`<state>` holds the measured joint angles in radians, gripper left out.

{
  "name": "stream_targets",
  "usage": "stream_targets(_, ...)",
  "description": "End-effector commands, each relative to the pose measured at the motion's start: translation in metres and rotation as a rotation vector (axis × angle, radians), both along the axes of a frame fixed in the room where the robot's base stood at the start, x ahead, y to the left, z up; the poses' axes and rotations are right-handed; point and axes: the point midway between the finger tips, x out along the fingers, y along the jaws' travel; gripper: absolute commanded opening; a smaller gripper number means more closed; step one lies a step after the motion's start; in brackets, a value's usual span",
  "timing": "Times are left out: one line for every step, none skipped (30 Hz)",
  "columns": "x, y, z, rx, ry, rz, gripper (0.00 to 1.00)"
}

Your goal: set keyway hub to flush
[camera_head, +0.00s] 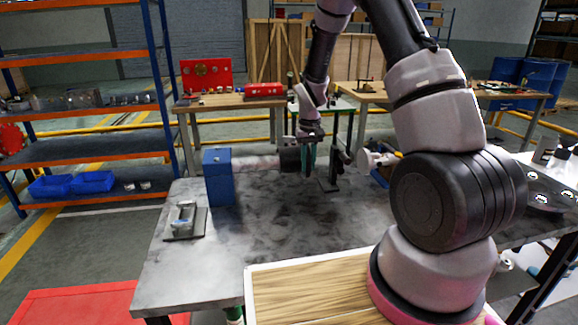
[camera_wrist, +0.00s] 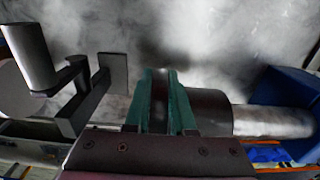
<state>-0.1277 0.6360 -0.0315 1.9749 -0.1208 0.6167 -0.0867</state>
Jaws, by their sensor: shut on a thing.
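The keyway hub (camera_head: 289,160) is a dark round piece on the end of a grey horizontal shaft (camera_head: 256,162). The shaft sticks out to the right from a blue block (camera_head: 219,180) on the grey bench. My gripper (camera_head: 309,155) is at the hub's right end in the head view, shut. In the wrist view its green fingers (camera_wrist: 161,104) are close together on a dark part at the left end of the hub (camera_wrist: 208,112). The fingers hide that part. The shaft (camera_wrist: 270,121) runs right to the blue block (camera_wrist: 284,88). The hub's seating cannot be told.
A dark stand (camera_head: 331,170) rises right of my gripper. A grey bracket-like metal part (camera_wrist: 88,92) is close to the fingers' left in the wrist view. A small metal fixture (camera_head: 184,220) lies at the bench's left. The bench's middle front is clear.

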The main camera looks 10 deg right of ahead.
Motion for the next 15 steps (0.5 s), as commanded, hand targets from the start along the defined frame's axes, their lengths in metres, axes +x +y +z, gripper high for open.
stream_targets(0.0, -0.01, 0.0, -0.001, -0.001, -0.004, 0.0)
stream_targets(0.0, -0.013, 0.0, -0.001, -0.002, -0.003, 0.0)
stream_targets(0.0, -0.016, 0.0, -0.001, -0.002, -0.002, 0.0)
stream_targets(0.0, -0.017, 0.0, -0.001, -0.002, -0.002, 0.0)
stream_targets(0.0, -0.018, 0.0, -0.001, -0.002, -0.001, 0.0)
stream_targets(0.0, -0.019, 0.0, -0.002, -0.002, -0.001, 0.0)
stream_targets(0.0, -0.019, 0.0, -0.002, -0.002, -0.001, 0.0)
stream_targets(0.0, -0.02, 0.0, -0.002, -0.002, -0.001, 0.0)
stream_targets(0.0, -0.02, 0.0, -0.003, -0.002, -0.001, 0.0)
stream_targets(0.0, -0.02, 0.0, -0.003, -0.002, -0.002, 0.0)
stream_targets(0.0, -0.02, 0.0, -0.003, -0.002, -0.002, 0.0)
stream_targets(0.0, -0.02, 0.0, -0.003, -0.002, -0.002, 0.0)
stream_targets(0.0, -0.021, 0.0, -0.004, -0.002, -0.002, 0.0)
stream_targets(0.0, -0.021, 0.0, -0.004, -0.002, -0.003, 0.3)
stream_targets(0.0, -0.021, 0.0, -0.004, -0.002, -0.003, 0.45)
